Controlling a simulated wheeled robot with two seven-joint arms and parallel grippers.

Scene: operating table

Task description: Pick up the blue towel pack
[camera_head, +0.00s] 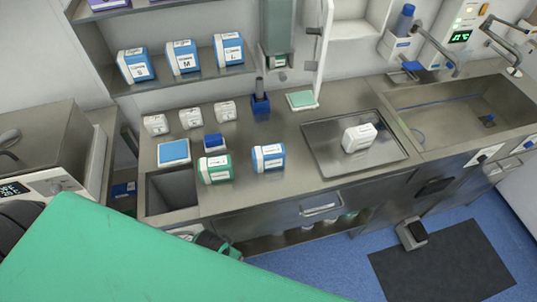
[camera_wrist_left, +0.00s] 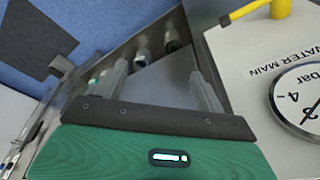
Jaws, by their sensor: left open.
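A blue-and-white pack (camera_head: 268,158), the likely blue towel pack, stands on the steel counter near its front edge, right of a green-and-white pack (camera_head: 215,169). Its label is too small to read. In the left wrist view my left gripper (camera_wrist_left: 160,82) is open, with nothing between its fingers. In the head view a dark part beside the counter front, low and partly hidden by a green surface, seems to belong to my left arm; its fingers cannot be made out. The blue-and-white pack is not in the wrist view. My right gripper is not in view.
A flat blue pack (camera_head: 174,151), a small blue pack (camera_head: 214,142) and small white packs stand nearby. A steel tray (camera_head: 318,153) holds a white pack (camera_head: 359,137). A large green surface (camera_head: 110,260) fills the lower left. A pressure gauge (camera_wrist_left: 300,100) is close in the wrist view.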

